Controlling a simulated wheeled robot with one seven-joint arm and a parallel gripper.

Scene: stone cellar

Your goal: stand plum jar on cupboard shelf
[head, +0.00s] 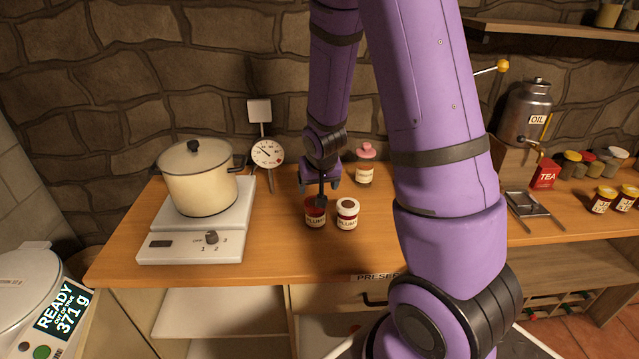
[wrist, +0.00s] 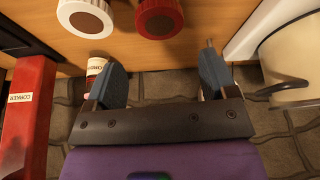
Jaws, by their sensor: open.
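Two jars stand side by side on the wooden counter in the head view, both with labels that seem to read PLUM. The left plum jar (head: 315,218) has a red lid, partly hidden by my gripper; the right jar (head: 347,216) has a white lid with a dark centre. In the wrist view the red lid (wrist: 158,17) and white lid (wrist: 86,17) show at the top edge. My gripper (head: 321,187) is open, at the red-lidded jar in the head view. In the wrist view nothing shows between its fingers (wrist: 163,62). Pale cupboard shelves (head: 220,312) show below the counter.
A pot (head: 200,185) on a burner and a dial scale (head: 268,153) stand left. A pink-lidded jar (head: 365,172) stands behind. A red TEA box (head: 545,174) and oil can (head: 527,112) are right. Clear counter lies in front of the jars.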

